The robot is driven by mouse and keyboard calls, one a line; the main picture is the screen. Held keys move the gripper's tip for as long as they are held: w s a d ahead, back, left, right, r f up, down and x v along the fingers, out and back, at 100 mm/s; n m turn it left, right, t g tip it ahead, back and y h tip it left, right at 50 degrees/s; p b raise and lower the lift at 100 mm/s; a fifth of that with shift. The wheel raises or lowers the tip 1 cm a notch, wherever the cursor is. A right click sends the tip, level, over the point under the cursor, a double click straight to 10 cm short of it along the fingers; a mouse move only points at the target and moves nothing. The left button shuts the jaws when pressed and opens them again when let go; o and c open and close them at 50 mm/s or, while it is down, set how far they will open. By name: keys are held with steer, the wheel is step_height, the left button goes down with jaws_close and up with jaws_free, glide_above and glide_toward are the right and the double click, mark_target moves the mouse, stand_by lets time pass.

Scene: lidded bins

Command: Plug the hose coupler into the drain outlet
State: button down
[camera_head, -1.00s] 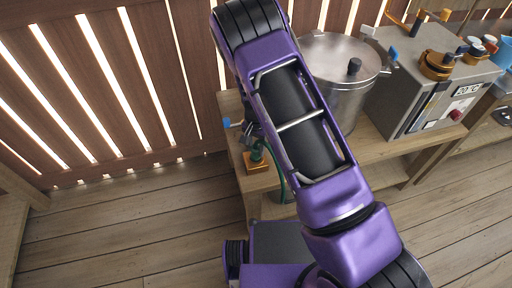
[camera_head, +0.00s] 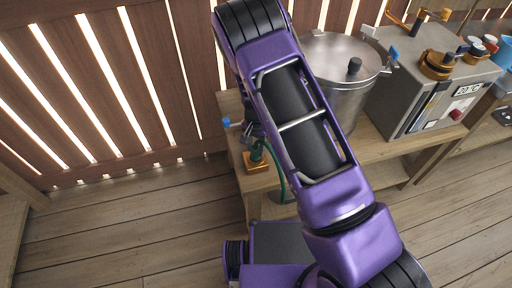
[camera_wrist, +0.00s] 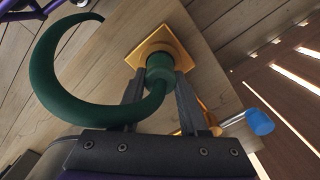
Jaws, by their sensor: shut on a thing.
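My gripper (camera_wrist: 160,88) is shut on the green hose coupler (camera_wrist: 160,66), with one dark finger on each side of it. The green hose (camera_wrist: 45,75) curves from the coupler to the left in the wrist view. The coupler's far end meets the middle of a square brass plate (camera_wrist: 184,50), apparently the drain outlet's base, on the wooden bench. The outlet itself is hidden behind the coupler, so I cannot tell how deep the coupler sits. In the head view the brass plate (camera_head: 256,167) and hose (camera_head: 281,183) show beside my arm, which mostly hides my gripper.
A blue-tipped lever (camera_wrist: 260,121) on a brass fitting (camera_wrist: 208,118) is close right of my gripper. A steel pot (camera_head: 345,100) and a grey machine (camera_head: 425,85) stand on the bench (camera_head: 385,155). A slatted wall (camera_head: 110,90) is behind; floor at left is clear.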

steer(key=shift+f+b, duration=0.4)
steer(key=shift+f, duration=0.25)
steer(key=shift+c, duration=1.8)
jaws_free()
steer(key=shift+r, duration=0.1)
step_height(320, 180, up, 17)
steer(key=p, duration=0.2)
steer(key=shift+r+p, duration=0.15)
steer(key=shift+p, duration=0.25)
